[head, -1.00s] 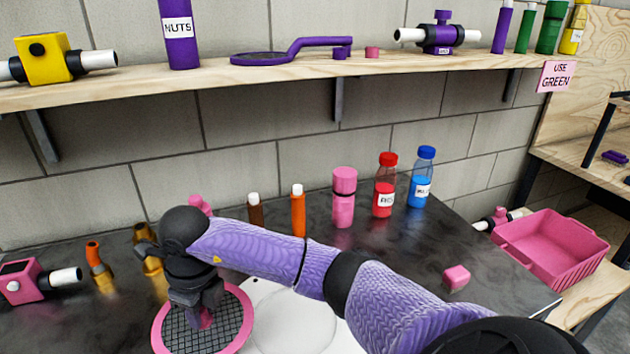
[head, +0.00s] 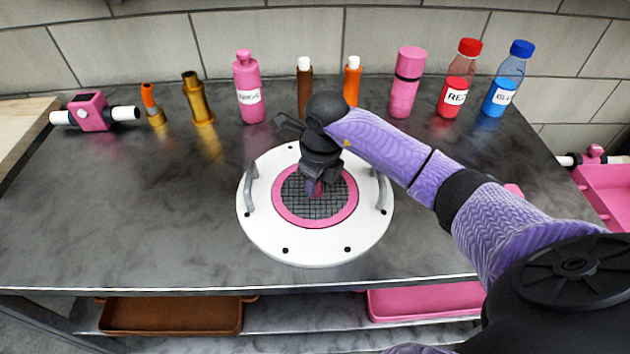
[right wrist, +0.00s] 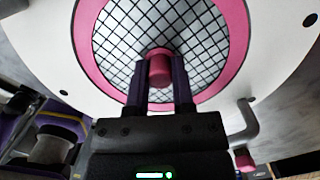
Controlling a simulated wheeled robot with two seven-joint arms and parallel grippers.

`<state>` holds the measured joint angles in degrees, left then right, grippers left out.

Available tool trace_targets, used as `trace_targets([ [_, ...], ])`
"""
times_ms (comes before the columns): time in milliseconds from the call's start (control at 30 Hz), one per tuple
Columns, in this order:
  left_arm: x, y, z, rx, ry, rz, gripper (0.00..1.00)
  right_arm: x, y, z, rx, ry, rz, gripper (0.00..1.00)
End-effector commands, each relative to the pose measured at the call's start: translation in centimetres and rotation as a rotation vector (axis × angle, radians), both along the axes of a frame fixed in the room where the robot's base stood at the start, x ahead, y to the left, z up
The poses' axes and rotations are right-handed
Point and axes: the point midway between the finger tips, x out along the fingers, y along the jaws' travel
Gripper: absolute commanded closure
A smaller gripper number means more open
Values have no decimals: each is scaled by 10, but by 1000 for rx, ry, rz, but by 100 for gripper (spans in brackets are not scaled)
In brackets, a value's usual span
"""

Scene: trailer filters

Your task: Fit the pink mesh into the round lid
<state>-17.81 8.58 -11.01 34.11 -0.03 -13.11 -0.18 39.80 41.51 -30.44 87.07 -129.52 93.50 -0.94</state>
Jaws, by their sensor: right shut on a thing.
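The pink mesh (head: 289,208) is a dark grid disc with a pink rim and a pink knob at its middle. The round lid (head: 270,240) is white, with a grey handle on each side, and lies on the dark table. In the head view the mesh appears over the middle of the lid; whether it is fully seated I cannot tell. My right gripper (head: 315,189) is shut on the mesh's knob from above. In the right wrist view the gripper (right wrist: 160,85) grips the pink knob, with the mesh rim (right wrist: 237,30) ringed by the white lid (right wrist: 275,55).
Several bottles and fittings stand along the back, including a pink bottle (head: 249,95), a red bottle (head: 456,92) and a blue bottle (head: 502,95). A pink valve (head: 92,112) lies at the left. Brown (head: 170,316) and pink (head: 425,302) trays sit below. The table's left front is clear.

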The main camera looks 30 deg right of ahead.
Motion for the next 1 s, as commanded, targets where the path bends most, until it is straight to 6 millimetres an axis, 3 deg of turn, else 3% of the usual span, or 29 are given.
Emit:
trace_targets([
  [167,-6,2,-1,3,11,-2,41,0,0,-2,0,0,0,100],
  [200,-8,2,-1,4,15,-2,41,0,0,-3,0,0,0,68],
  [367,-11,2,0,3,19,-3,41,0,0,-2,0,0,0,35],
  [667,-8,-1,3,-2,15,-2,41,0,0,3,0,-1,0,35],
  [767,-5,-3,11,-6,7,-1,41,-1,-1,22,-1,-4,1,35],
  [1000,8,-12,34,-21,-25,-2,41,-9,-4,91,-3,-4,0,35],
])
